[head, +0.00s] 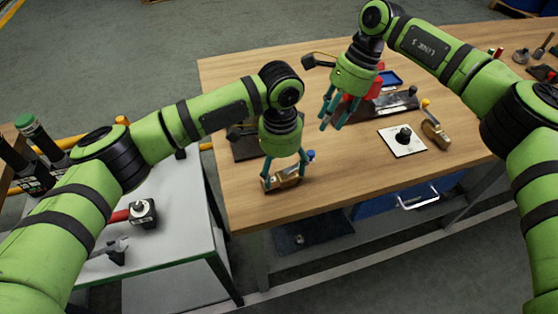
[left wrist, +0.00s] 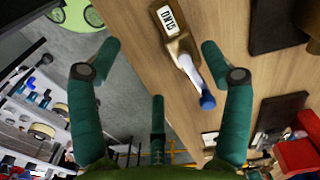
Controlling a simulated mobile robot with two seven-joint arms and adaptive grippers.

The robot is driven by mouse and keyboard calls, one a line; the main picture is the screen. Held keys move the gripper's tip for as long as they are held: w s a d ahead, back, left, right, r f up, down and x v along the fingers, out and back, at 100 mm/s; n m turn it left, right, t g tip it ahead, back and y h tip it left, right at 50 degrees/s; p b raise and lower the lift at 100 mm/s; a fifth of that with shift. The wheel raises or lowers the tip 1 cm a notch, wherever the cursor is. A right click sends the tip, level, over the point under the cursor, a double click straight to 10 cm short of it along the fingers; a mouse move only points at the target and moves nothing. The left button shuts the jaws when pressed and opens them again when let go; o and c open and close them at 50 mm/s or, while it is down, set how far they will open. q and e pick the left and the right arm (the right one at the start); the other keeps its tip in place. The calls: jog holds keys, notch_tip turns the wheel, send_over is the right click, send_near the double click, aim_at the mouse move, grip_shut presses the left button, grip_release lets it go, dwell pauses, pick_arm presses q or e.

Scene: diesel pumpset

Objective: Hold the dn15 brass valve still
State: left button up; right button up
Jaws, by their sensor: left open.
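The brass valve (head: 287,178) with a blue-tipped lever lies on the wooden table near its front left edge. The left wrist view shows its brass body (left wrist: 178,42), a white size label that reads upside down, and the blue lever end. My left gripper (head: 285,171) is open and points down over the valve, its fingers spread to either side. In the wrist view the valve lies beyond the fingertips (left wrist: 161,50), toward the right finger; I cannot tell whether they touch. My right gripper (head: 331,122) hangs over the table further back, fingers apart, holding nothing visible.
Another brass valve (head: 436,130) with a yellow tip lies to the right, beside a white plate with a black knob (head: 403,136). Dark trays and a red part stand behind my right gripper. A grey side table (head: 175,235) with tools is at left. The table's front middle is clear.

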aim_at(278, 181)
pick_arm(q)
jog(key=shift+w+a, duration=0.25)
jog(key=shift+w, duration=0.2)
jog(key=shift+w+f, duration=0.1)
jog(key=shift+f, duration=3.3)
jog(key=c, duration=0.3)
grip_shut()
